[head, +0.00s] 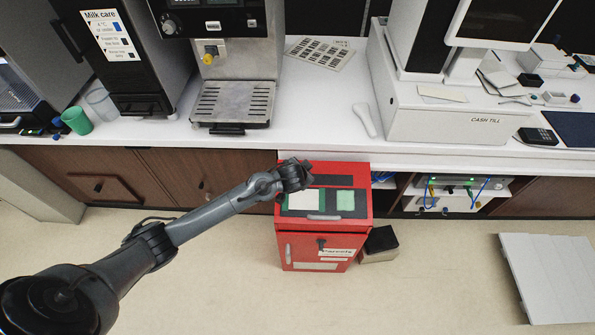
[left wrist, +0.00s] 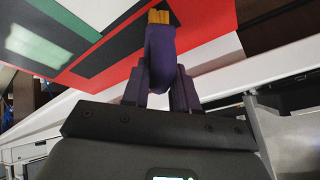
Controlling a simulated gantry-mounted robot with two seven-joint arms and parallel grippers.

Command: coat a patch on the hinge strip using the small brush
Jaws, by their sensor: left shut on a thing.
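The small brush shows in the left wrist view as a purple handle (left wrist: 160,52) with orange bristles (left wrist: 158,17). My left gripper (left wrist: 157,90) is shut on the handle, with the bristles pointing away from it. In the head view my left gripper (head: 297,173) is over the back left part of the red cabinet's top (head: 365,205). A dark strip (head: 343,181) runs along the back of that top; I cannot tell for sure that it is the hinge strip. The bristles appear against the red and dark top; contact cannot be told. My right gripper is out of view.
White (head: 304,204) and green (head: 345,201) panels lie on the red top. The white counter (head: 330,135) runs behind it, with the coffee machine (head: 236,55) and cash till (head: 455,124). A dark box (head: 381,239) stands beside the cabinet. The floor in front is mostly clear.

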